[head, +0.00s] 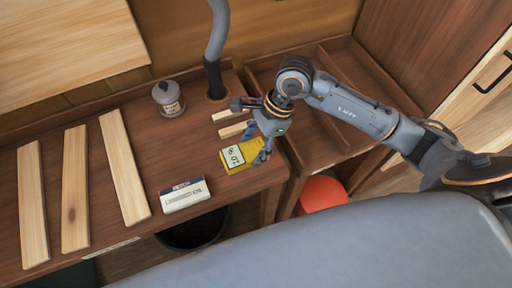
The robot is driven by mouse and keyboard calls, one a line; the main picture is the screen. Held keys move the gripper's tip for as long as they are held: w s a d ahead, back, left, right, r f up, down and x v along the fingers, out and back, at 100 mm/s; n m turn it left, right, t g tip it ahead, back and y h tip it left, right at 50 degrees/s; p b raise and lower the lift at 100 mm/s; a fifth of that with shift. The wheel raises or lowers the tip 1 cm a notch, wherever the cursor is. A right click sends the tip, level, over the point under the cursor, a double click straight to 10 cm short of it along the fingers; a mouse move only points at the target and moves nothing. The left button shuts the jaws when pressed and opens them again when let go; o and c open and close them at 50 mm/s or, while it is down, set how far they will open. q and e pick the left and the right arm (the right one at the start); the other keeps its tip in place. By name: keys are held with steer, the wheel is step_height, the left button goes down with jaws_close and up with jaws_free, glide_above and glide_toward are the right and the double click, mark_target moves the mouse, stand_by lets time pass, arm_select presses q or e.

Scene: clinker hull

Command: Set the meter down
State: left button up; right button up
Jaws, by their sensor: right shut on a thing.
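The meter (237,157) is yellow with a pale display showing dark digits. It is at the right end of the brown wooden bench top, at or just above the surface; I cannot tell whether it touches. My right gripper (262,155) reaches down from the right and is shut on the meter's right side. The fingers hide that end of the meter. My left gripper is not in view.
Three pale planks (127,168) lie on the bench's left part. A white box (185,195), a grey lidded jar (168,98) and small wood strips (234,122) are nearby. A grey hose (216,40) rises behind. An empty-looking divided tray (335,105) lies right; a red round object (322,193) is below.

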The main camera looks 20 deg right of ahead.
mark_target(256, 152)
steer(key=f+p, duration=0.1)
steer(key=f, duration=0.1)
steer(key=f+p, duration=0.1)
steer(key=shift+w+d+f, duration=0.2)
steer(key=shift+d+f, duration=0.15)
steer(key=shift+d, duration=0.05)
steer(key=shift+f, duration=0.2)
steer(key=shift+f, duration=0.1)
steer(key=o, duration=1.3)
